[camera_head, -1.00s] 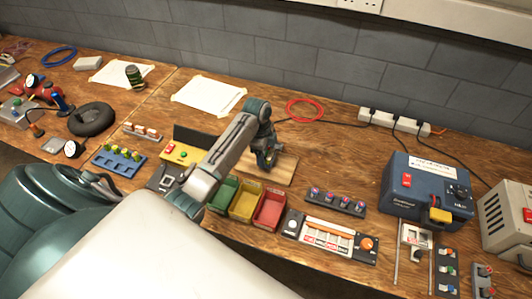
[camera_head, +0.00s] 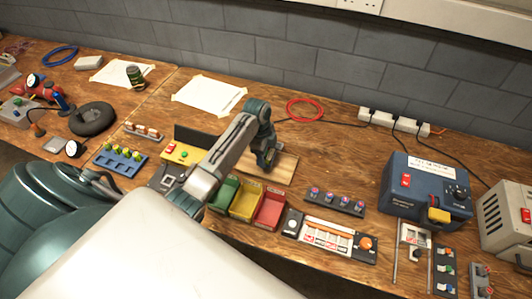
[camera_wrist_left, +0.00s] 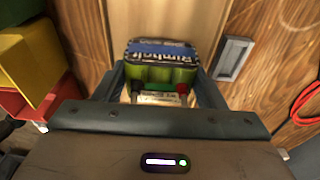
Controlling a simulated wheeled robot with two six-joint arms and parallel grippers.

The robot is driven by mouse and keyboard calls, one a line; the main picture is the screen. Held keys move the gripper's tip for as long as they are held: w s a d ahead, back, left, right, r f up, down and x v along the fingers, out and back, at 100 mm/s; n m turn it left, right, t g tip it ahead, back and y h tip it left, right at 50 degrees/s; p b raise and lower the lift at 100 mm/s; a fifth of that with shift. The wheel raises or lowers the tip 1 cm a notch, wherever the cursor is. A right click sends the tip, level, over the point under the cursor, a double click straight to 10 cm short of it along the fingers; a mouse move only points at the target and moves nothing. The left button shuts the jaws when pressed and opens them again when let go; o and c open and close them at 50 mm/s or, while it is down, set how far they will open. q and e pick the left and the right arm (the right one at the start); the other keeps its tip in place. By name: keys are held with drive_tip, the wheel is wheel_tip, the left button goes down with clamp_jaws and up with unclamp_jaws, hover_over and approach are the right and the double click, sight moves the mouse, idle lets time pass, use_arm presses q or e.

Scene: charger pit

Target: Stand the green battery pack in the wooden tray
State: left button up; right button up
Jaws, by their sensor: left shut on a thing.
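The green battery pack (camera_wrist_left: 160,70), with a blue and black "Rimbolt" label, is between the two fingers of my left gripper (camera_wrist_left: 160,80) in the left wrist view. The gripper is shut on it. In the head view my left gripper (camera_head: 268,160) points down over the pale wooden tray (camera_head: 285,172), and my arm hides much of both. The tray's pale wood (camera_wrist_left: 160,18) also shows behind the pack in the wrist view. I cannot tell whether the pack's underside touches the tray. My right gripper is not in view.
Green, yellow (camera_head: 246,202) and red (camera_head: 269,210) bins stand just in front of the tray. A red cable coil (camera_head: 304,110) lies behind it to the right. A row of knobs (camera_head: 335,203) and a blue power unit (camera_head: 428,190) are to the right.

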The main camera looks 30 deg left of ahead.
use_arm(q)
drive_tip(key=shift+f, duration=0.4)
idle(0.4)
drive_tip(key=shift+f, duration=0.3)
idle(0.4)
drive_tip(key=o, duration=1.5)
drive_tip(key=shift+c, duration=0.2)
drive_tip(key=shift+r, duration=0.1)
wheel_tip(320, 180, up, 3)
drive_tip(key=p, duration=0.4)
drive_tip(key=shift+r, duration=0.15)
drive_tip(key=shift+r+p, duration=1.8)
drive_tip(key=shift+p, duration=0.05)
